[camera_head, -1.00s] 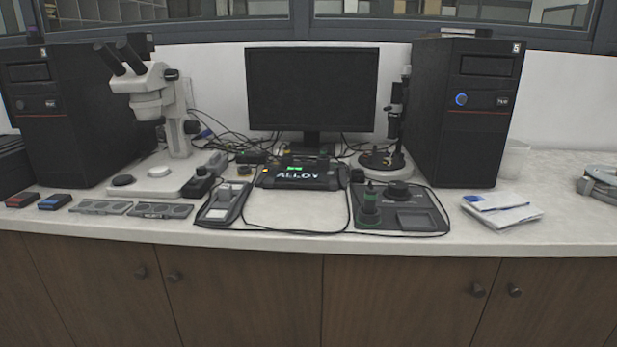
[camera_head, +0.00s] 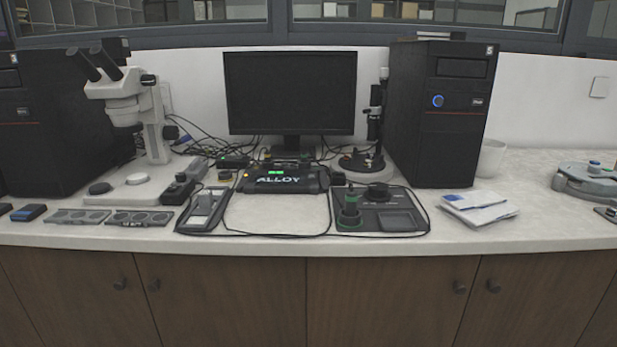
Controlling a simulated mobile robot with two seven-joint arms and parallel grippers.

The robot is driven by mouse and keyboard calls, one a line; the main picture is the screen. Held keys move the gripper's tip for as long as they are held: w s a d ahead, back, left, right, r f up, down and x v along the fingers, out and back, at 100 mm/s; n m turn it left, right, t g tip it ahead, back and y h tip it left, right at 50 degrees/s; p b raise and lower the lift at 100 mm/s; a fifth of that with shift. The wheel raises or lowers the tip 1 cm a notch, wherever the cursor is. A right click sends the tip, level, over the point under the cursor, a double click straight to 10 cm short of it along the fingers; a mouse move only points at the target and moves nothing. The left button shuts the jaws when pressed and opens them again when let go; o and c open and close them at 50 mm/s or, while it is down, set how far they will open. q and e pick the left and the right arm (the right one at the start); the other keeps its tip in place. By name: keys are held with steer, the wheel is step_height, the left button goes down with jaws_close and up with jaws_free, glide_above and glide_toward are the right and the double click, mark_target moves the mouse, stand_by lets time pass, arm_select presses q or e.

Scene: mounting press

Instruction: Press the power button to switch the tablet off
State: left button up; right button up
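I cannot tell for sure which thing is the tablet. A flat dark handheld device (camera_head: 203,212) with a light panel lies at the front left of the middle of the counter. A black device marked ALLOY (camera_head: 279,180), with green lit digits, sits in front of the dark monitor (camera_head: 290,92). A flat control unit (camera_head: 390,222) with a dark screen-like panel and a green-ringed knob lies to its right. The right computer tower (camera_head: 452,150) has a round blue-lit button (camera_head: 438,101). Neither of my grippers is in view.
A microscope (camera_head: 145,105) and another tower (camera_head: 60,120) stand at the left. Dark cables loop over the counter. Papers (camera_head: 478,208), a white cup (camera_head: 490,158) and a grey device (camera_head: 590,182) are at the right. The counter (camera_head: 530,225) is bare between the papers and grey device.

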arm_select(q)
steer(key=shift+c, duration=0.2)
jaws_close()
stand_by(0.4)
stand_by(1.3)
